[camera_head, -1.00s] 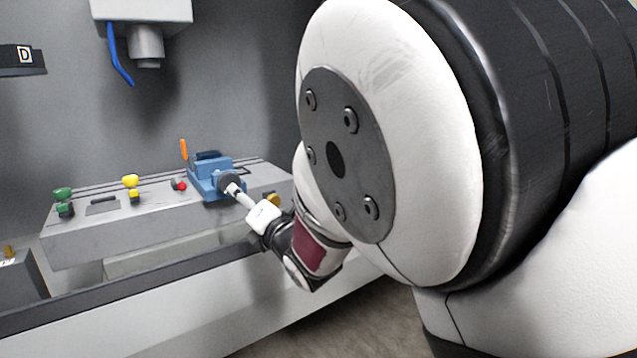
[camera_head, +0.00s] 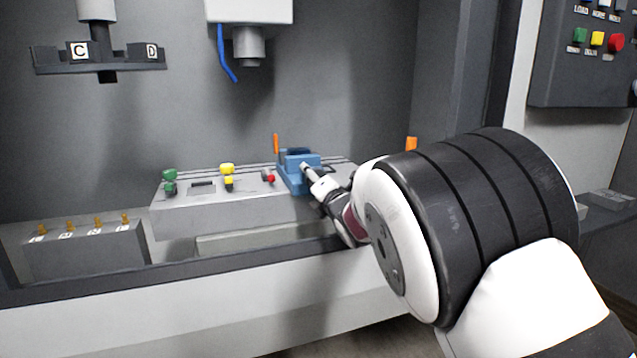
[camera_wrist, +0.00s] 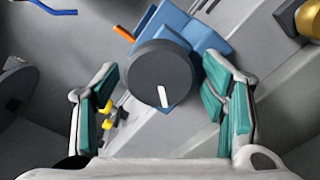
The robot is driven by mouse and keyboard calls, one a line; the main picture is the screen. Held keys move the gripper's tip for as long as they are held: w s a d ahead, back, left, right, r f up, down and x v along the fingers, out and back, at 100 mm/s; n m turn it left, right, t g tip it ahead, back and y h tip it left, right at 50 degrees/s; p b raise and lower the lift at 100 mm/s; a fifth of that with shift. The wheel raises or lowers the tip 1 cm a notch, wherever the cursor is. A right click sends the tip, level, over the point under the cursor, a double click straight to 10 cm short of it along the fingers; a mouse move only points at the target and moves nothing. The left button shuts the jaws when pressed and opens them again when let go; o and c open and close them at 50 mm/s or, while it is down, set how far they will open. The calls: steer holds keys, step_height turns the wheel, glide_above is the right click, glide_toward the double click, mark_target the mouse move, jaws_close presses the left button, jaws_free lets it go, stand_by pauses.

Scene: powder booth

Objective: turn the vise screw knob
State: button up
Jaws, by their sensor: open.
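The blue vise (camera_head: 290,172) sits on the grey machine bed and also shows in the wrist view (camera_wrist: 197,32). Its screw knob (camera_wrist: 160,76) is a dark grey round disc with a white mark pointing down in the wrist view. My gripper (camera_wrist: 167,104) is open, with one green-padded finger on each side of the knob. There is a visible gap between the knob and the left finger; the right finger is nearer. I cannot tell how deep the knob lies between the fingers. In the head view my arm hides the knob, and my gripper (camera_head: 312,177) is at the vise's front.
An orange handle (camera_head: 276,144) rises behind the vise. Green (camera_head: 170,176), yellow (camera_head: 228,170) and red (camera_head: 270,178) knobs stand left on the bed. A grey spindle (camera_head: 249,45) and blue hose (camera_head: 226,58) hang above. A brass knob (camera_wrist: 308,18) lies right.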

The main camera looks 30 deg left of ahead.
steer(key=c, duration=1.2)
steer(key=shift+m, duration=0.3)
